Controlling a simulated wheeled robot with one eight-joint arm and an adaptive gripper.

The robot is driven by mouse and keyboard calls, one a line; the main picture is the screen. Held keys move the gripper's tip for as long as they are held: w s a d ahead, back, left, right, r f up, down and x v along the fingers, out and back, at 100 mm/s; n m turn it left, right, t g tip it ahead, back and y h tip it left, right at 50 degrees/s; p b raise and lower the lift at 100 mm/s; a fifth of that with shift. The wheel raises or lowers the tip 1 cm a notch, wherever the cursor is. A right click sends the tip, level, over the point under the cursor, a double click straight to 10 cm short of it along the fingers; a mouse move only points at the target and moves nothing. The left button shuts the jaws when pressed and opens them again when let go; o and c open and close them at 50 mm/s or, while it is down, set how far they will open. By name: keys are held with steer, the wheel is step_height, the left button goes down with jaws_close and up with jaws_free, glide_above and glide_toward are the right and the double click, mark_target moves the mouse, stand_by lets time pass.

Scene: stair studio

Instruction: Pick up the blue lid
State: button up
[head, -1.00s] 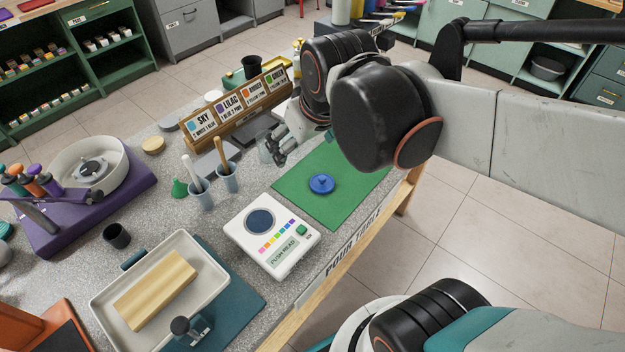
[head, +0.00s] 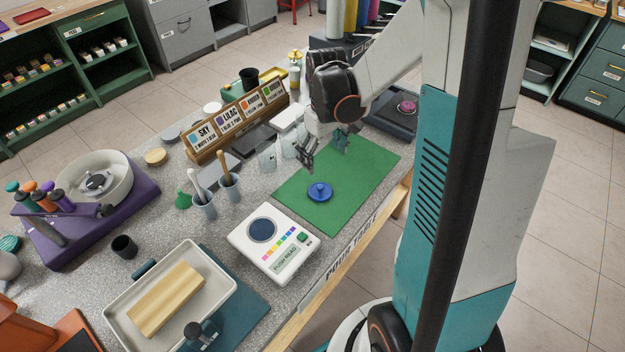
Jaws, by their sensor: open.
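The blue lid (head: 319,192) is a small round disc with a knob on top. It lies flat on the green mat (head: 345,205) on the grey speckled table. My gripper (head: 322,158) is open and empty. It appears above the mat's far part, beyond the lid in the picture, apart from it. My arm comes in from the right and does not hide the lid.
A white device with a round pad (head: 250,258) stands left of the mat. Cups with sticks (head: 203,206), clear cups (head: 268,158) and a labelled rack (head: 232,120) stand farther left and behind. A dark flat device (head: 385,122) is at the far right.

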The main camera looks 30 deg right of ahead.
steer(key=b, duration=0.3)
glide_above(320, 185)
steer(key=f, duration=0.8)
steer(key=shift+s+d+f, duration=0.1)
steer(key=shift+s+d, duration=0.05)
steer(key=shift+s, duration=0.15)
steer(key=f, duration=0.1)
steer(key=f+b, duration=0.1)
steer(key=f, duration=0.1)
steer(key=f+b, duration=0.1)
steer(key=f, duration=0.1)
steer(key=shift+w+f, duration=0.1)
steer(key=shift+w, duration=0.15)
steer(key=c, duration=0.9)
